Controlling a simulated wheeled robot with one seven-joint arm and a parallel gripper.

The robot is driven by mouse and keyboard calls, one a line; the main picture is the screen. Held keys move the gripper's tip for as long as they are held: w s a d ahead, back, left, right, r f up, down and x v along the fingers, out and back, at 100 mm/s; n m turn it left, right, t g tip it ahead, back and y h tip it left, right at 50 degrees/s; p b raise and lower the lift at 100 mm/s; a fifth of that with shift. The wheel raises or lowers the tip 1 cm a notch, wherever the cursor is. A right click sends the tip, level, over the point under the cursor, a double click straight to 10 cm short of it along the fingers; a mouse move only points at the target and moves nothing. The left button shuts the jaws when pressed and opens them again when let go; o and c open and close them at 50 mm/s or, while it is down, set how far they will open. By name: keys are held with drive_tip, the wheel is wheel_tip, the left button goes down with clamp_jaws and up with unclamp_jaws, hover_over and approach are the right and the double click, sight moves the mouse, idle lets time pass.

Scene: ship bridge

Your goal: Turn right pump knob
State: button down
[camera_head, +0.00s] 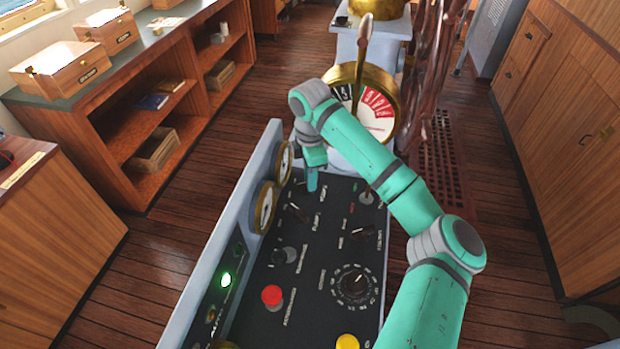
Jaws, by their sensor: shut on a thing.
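My gripper (312,184) points down at the far left part of the black control panel (318,250). It is shut on a small control there, which the fingers mostly hide. I cannot tell its shape or how far it is turned, and the labels are too small to read surely. A black knob (297,213) sits just nearer on the panel, apart from the gripper. Another black knob (362,232) sits to the right.
The panel also has a red button (271,295), a round dial (355,285), a yellow button (347,342) and a silver knob (366,198). Gauges (266,206) line its raised left side. A brass telegraph (362,95) with an upright lever stands just behind the panel.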

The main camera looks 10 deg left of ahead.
drive_tip(key=shift+s+a+m, duration=0.1)
drive_tip(key=shift+a+m, duration=0.05)
drive_tip(key=shift+m, duration=0.15)
drive_tip(key=m, duration=0.5)
drive_tip(key=shift+s, duration=0.15)
drive_tip(key=m, duration=0.6)
drive_tip(key=shift+s+r, duration=0.1)
drive_tip(key=shift+m, duration=0.3)
drive_tip(key=c, duration=1.8)
unclamp_jaws()
wheel_tip(320, 180, up, 11)
drive_tip(key=shift+f, duration=0.15)
